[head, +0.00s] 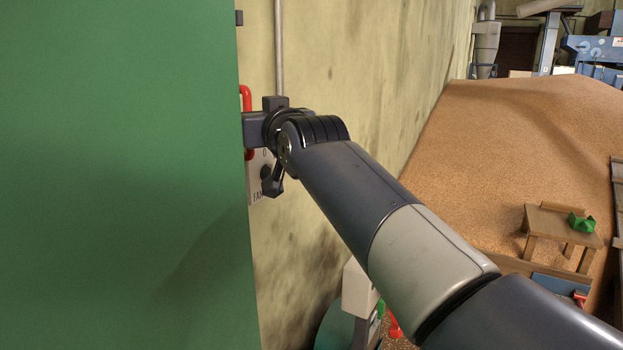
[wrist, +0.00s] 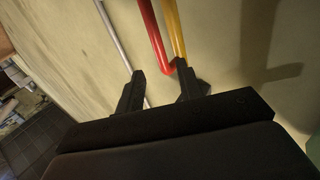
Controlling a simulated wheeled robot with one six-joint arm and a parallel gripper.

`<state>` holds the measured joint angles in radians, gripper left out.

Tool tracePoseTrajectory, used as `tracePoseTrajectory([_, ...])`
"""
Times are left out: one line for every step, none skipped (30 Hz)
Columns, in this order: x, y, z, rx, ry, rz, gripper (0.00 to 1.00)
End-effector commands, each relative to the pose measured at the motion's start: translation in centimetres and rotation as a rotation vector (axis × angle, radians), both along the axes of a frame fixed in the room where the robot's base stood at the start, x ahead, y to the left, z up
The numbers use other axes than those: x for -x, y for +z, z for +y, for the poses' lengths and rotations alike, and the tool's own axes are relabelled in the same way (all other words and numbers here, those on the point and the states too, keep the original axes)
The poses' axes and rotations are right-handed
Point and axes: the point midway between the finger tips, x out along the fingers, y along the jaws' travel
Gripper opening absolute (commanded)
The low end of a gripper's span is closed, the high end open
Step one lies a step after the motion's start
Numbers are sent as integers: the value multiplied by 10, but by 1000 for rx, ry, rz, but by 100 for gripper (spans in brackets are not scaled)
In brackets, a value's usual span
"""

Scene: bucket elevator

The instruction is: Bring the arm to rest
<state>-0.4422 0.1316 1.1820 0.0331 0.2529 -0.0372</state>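My arm (head: 345,190) reaches from the lower right of the head view toward the wall. Its far end passes behind the edge of the green panel, so the fingertips are hidden there. In the wrist view my gripper (wrist: 159,82) is open, its two black fingers apart with bare wall showing between them. A red bar (wrist: 154,38) ends in a bend close to the right finger; I cannot tell whether they touch. The red bar also shows in the head view (head: 246,97), beside the wrist.
A large green panel (head: 120,170) fills the left. A white plate (head: 256,190) marked FAN is on the wall (head: 340,60) below the wrist. A yellow bar (wrist: 176,30) runs beside the red one. A wooden table (head: 550,222) with a green object (head: 582,223) stands lower right.

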Motion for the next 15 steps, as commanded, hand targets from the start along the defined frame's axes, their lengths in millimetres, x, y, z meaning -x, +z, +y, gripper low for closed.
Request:
tracePoseTrajectory([9,-2,-4,-1,0,-2,35])
tracePoseTrajectory([13,-2,-7,-1,0,-3,35])
tracePoseTrajectory([8,0,-4,1,0,3,35])
tracePoseTrajectory([2,1,-1,2,0,5,35])
tracePoseTrajectory([-3,1,1,2,0,5,35])
tracePoseTrajectory([-9,1,4,2,0,4,35])
tracePoseTrajectory([-14,1,7,2,0,5,35])
tracePoseTrajectory([-18,1,9,2,0,5,35])
tracePoseTrajectory([-24,1,11,2,0,5,35])
tracePoseTrajectory([-28,2,13,2,0,5,35])
tracePoseTrajectory([-32,1,16,3,0,5,35])
tracePoseTrajectory([-38,2,18,2,0,5,35])
tracePoseTrajectory([-42,2,20,2,0,5,35])
tracePoseTrajectory([-47,1,22,2,0,5,35])
tracePoseTrajectory([-52,1,25,2,0,5,35])
